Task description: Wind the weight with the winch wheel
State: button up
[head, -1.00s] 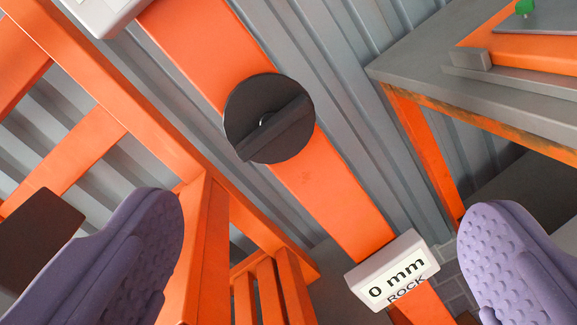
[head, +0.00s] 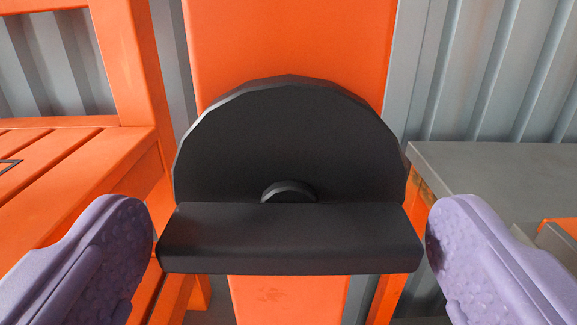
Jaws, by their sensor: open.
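The black round winch wheel (head: 290,130) is mounted on an orange upright post (head: 290,35) and fills the middle of the view. Its raised grip bar (head: 290,238) lies level across the wheel, with a small hub showing just above it. My gripper (head: 290,245) is open, with one purple finger at each end of the bar. The left fingertip is close to the bar's left end and the right fingertip close to its right end. I cannot tell whether either touches. The weight is not visible.
An orange slatted bench (head: 75,165) with a frame stands at the left. A grey-topped table (head: 500,175) with an orange leg stands at the right, near my right finger. A grey corrugated wall (head: 480,70) is behind the post.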

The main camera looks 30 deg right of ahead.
jog(key=shift+w+d, duration=0.25)
jog(key=shift+w, duration=0.1)
jog(key=c, duration=0.8)
jog(key=shift+c, duration=0.2)
